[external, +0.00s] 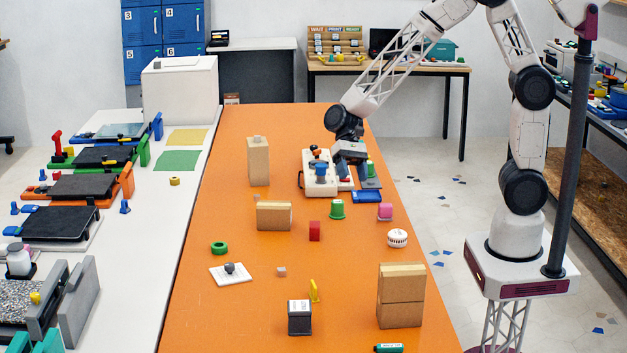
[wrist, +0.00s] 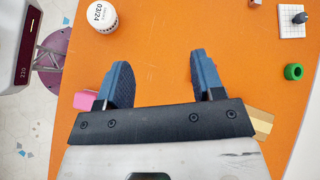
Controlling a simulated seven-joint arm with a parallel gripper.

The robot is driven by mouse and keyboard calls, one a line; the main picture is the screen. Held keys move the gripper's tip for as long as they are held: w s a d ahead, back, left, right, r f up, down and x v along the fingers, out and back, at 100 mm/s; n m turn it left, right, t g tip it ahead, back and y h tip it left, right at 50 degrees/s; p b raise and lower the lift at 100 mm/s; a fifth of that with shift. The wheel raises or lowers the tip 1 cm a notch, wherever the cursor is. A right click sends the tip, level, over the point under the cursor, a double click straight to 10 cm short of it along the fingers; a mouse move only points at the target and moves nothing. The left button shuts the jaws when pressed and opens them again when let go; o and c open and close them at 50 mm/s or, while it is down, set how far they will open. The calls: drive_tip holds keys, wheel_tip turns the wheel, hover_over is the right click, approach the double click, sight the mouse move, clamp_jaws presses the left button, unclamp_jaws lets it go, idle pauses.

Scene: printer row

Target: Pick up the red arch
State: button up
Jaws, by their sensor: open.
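A small red block (external: 315,231) stands on the orange table in the external view, in front of the white machine and right of a cardboard box. It is the only loose red piece on the orange table; I cannot make out an arch opening. My gripper (external: 356,178) is above the table, farther back and to the right of the red block. In the wrist view my gripper (wrist: 160,80) has its blue fingers wide apart, with only bare orange table between them.
A green stamp (external: 337,209), a pink block (external: 385,211) and a white round dater (external: 397,238) stand near the red block. A cardboard box (external: 273,217) is left of it. A white machine (external: 313,188) stands behind.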

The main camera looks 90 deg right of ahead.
sight(315, 223)
drive_tip(key=w+d+f+m+t+y, duration=0.1)
drive_tip(key=w+f+m, duration=0.1)
drive_tip(key=w+f, duration=0.1)
drive_tip(key=w+d+f+m+y, duration=0.1)
drive_tip(key=w+f+m, duration=0.1)
drive_tip(key=w+f, duration=0.2)
drive_tip(key=w+d+f+m+t+y, duration=0.1)
drive_tip(key=w+f+m, duration=0.1)
drive_tip(key=f, duration=0.3)
drive_tip(key=shift+w+f+m+t+y, duration=0.15)
drive_tip(key=shift+w+m+t+y, duration=0.2)
drive_tip(key=shift+w, duration=0.55)
drive_tip(key=shift+x, duration=1.3)
drive_tip(key=shift+a, duration=0.1)
drive_tip(key=shift+x, duration=2.5)
drive_tip(key=shift+f, duration=0.1)
drive_tip(key=c, duration=1)
